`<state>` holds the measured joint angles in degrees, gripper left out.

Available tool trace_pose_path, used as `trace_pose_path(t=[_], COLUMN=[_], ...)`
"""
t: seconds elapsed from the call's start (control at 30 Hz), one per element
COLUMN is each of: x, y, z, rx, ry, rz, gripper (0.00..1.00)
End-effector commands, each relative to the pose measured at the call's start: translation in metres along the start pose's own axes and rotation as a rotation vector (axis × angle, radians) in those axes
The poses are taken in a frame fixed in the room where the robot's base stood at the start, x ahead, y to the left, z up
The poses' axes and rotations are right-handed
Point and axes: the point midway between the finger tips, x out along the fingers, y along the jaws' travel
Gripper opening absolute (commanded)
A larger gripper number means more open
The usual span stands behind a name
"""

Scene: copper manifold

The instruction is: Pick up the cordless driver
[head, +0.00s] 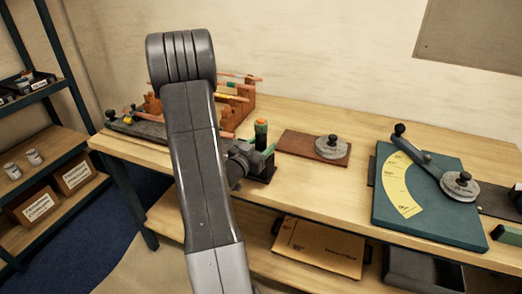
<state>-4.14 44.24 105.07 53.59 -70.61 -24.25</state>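A dark upright tool with a green body and an orange top (261,133) stands on the bench, just right of my arm. It may be the cordless driver, but it is too small to be sure. Below and around it is a black block-like part (264,168). Dark grey rounded parts (238,165) show beside my arm link and close to the tool; they look like the wrist end of my arm. My gripper's fingers cannot be made out; my arm link hides much of that area. Whether anything touches the tool cannot be told.
The wooden bench (330,195) carries a copper-coloured pipe rack (235,100) at the back left. A brown board (297,146) with a grey round weight (331,147) and a teal plate (420,215) with a yellow dial and lever lie to the right. Shelves (45,140) stand left.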

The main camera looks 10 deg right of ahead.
Motion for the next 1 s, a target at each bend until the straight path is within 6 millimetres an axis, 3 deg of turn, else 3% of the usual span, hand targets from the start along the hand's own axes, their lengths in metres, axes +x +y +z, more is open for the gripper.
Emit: trace_pose_path(t=[0.03,0.23,0.67,1.0], x=[0.000,0.000,0.000,0.000], y=[0.000,0.000,0.000,0.000], z=[0.000,0.000,-0.008,-0.042], rx=[0.000,0.000,0.003,0.005], ry=[0.000,0.000,0.003,0.006], rz=[0.000,0.000,0.000,0.001], gripper=[0.43,0.06,0.06,0.06])
